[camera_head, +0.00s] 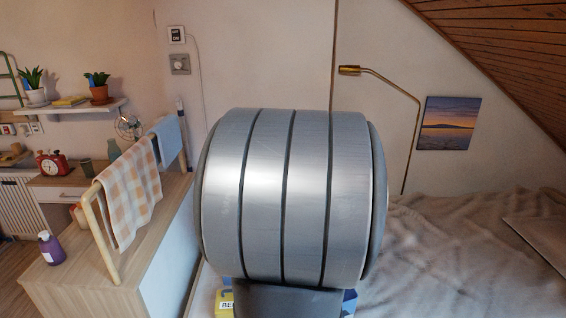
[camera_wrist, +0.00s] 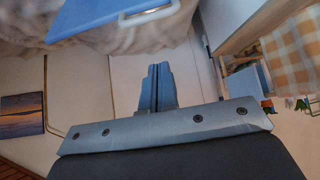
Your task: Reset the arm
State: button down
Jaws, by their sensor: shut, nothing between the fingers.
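My gripper (camera_wrist: 158,70) shows in the middle of the wrist view. Its two grey fingers are together, with nothing between them. The wrist view is upside down, with the bed (camera_wrist: 195,22) at the top and the ceiling at the bottom left. In the head view a large grey part of my own arm fills the middle and hides what is behind it. My gripper does not show in the head view.
A bed with a rumpled grey-beige blanket (camera_head: 430,270) lies at right. A wooden cabinet (camera_head: 90,285) with a rail, a checkered towel (camera_head: 130,195) and a purple bottle (camera_head: 50,248) stands at left. A brass lamp (camera_head: 390,82) and sunset picture (camera_head: 448,123) are on the wall.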

jog(key=shift+w+f, duration=0.1)
jog(key=x, duration=0.6)
jog(key=s+x, duration=0.1)
jog(key=x, duration=0.2)
jog(key=shift+d+f, duration=0.1)
jog(key=shift+f, duration=0.35)
jog(key=shift+s+d+f, duration=0.15)
jog(key=shift+s+f, duration=0.2)
jog(key=shift+s, duration=0.05)
jog(key=shift+w, duration=0.2)
jog(key=shift+r, duration=0.1)
